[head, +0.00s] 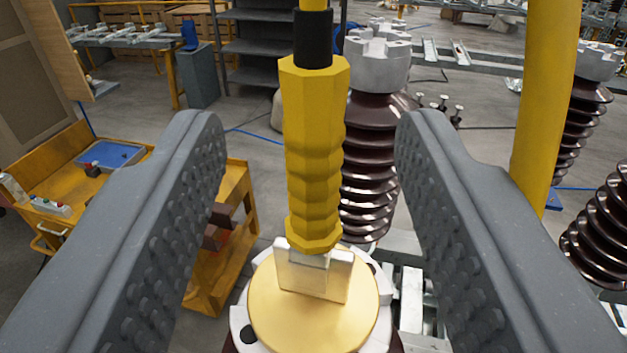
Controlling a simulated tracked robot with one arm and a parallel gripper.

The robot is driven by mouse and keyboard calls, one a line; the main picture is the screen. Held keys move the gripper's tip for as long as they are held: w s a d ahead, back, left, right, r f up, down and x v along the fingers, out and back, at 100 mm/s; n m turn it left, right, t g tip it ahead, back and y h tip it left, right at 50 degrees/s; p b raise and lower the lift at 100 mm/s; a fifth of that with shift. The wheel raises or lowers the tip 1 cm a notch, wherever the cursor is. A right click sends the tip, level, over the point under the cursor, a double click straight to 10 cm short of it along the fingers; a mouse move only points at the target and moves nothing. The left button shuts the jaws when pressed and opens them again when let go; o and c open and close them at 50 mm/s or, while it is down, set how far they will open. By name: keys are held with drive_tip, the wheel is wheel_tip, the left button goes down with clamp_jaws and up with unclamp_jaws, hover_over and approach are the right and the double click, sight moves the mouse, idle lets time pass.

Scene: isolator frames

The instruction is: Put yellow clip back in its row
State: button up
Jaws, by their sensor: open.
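The yellow clip appears to be the upright ribbed yellow handle (315,150) in the middle of the view, with a black collar above it. A pale metal piece at its lower end meets the gold disc (275,325) on top of an insulator; I cannot tell whether the two are fastened together. My gripper (310,130) is open, with one grey studded finger on each side of the handle. Gaps show between the handle and both fingers. The top of the yellow piece runs out of the picture. I cannot make out its row for certain.
A thick yellow pole (545,95) stands at the right, behind the right finger. Brown ribbed insulators (370,150) stand behind the handle and at the right. A yellow cart (75,185) with a blue tray (108,155) is at the left. A bench with silver parts (130,33) is farther back.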

sight(315, 119)
drive_tip(key=w+p, duration=0.1)
drive_tip(key=w, duration=0.4)
drive_tip(key=shift+d, duration=0.15)
drive_tip(key=shift+s, duration=0.1)
clamp_jaws()
